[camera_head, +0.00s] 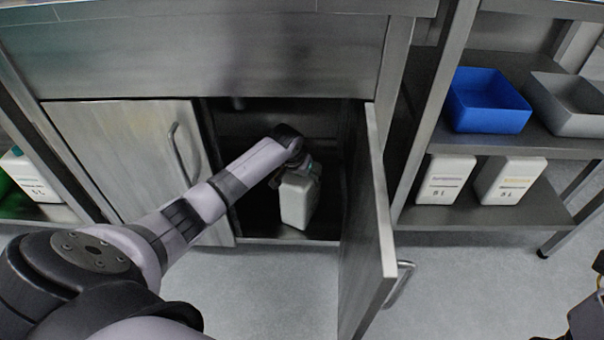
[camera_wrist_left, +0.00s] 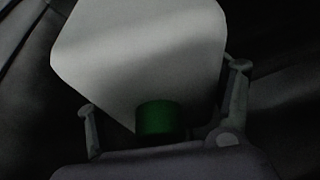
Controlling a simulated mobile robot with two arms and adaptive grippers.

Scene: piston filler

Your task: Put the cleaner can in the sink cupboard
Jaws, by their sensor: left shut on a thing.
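The cleaner can (camera_head: 298,203) is a white canister inside the open right half of the sink cupboard (camera_head: 290,241). It looks upright, at or just above the cupboard floor; I cannot tell whether it touches. My left gripper (camera_head: 303,168) reaches in and is shut on the top of the can. The left wrist view shows the can's white body (camera_wrist_left: 145,50) and green cap (camera_wrist_left: 157,118) between the fingers of my left gripper (camera_wrist_left: 163,108). The cupboard's right door (camera_head: 368,225) stands open towards me. Its left door (camera_head: 125,150) is shut.
A shelf rack on the right holds a blue bin (camera_head: 487,100), a grey bin (camera_head: 568,103) and two white canisters (camera_head: 445,180) (camera_head: 510,181). Another white canister (camera_head: 28,176) stands at the far left. The open door edges the opening closely on the right.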

